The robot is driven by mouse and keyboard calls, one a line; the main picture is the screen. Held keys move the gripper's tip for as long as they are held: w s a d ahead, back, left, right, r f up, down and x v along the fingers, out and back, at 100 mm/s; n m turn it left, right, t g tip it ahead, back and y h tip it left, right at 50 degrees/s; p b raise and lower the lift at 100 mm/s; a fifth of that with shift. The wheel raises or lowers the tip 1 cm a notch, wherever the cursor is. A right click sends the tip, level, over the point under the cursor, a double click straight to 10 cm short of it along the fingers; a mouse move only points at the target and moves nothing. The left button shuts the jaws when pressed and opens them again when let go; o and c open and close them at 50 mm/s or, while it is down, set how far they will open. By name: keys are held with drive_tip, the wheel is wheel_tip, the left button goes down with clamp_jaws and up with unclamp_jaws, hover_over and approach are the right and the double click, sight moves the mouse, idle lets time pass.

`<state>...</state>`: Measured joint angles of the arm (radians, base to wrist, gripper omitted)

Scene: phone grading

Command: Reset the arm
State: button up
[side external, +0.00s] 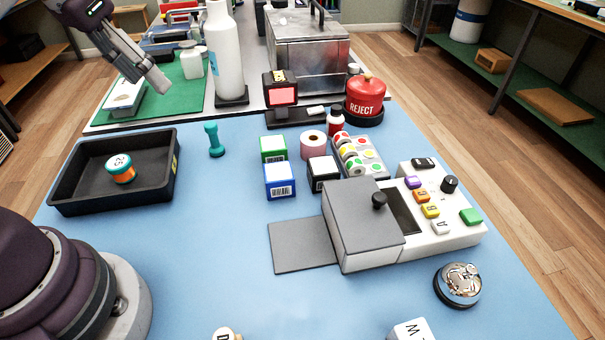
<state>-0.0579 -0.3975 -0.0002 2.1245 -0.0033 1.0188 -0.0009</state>
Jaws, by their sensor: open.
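My gripper (148,84) is at the upper left in the side external view, raised over the green mat (190,90) near a small white tray-like object (124,97). Its fingers point down and to the right. They look small and partly overlapping from this side, with nothing visibly held between them. I cannot tell whether the fingers touch the white object. No phone is clearly recognisable in this view.
A black tray (70,198) holds an orange and teal roll (121,169). A tall white bottle (224,55) and a metal box (308,55) stand behind. The blue table (210,265) is clear front centre.

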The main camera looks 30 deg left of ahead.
drive_tip(key=shift+m+t, duration=0.4)
drive_tip(key=shift+t, duration=0.1)
drive_tip(key=s+f, duration=0.1)
drive_tip(key=s+d, duration=0.1)
drive_tip(key=s, duration=0.1)
drive_tip(key=s+f, duration=0.1)
drive_tip(key=shift+s+d+f, duration=0.15)
drive_tip(key=shift+s+f, duration=0.05)
drive_tip(key=shift+f, duration=0.15)
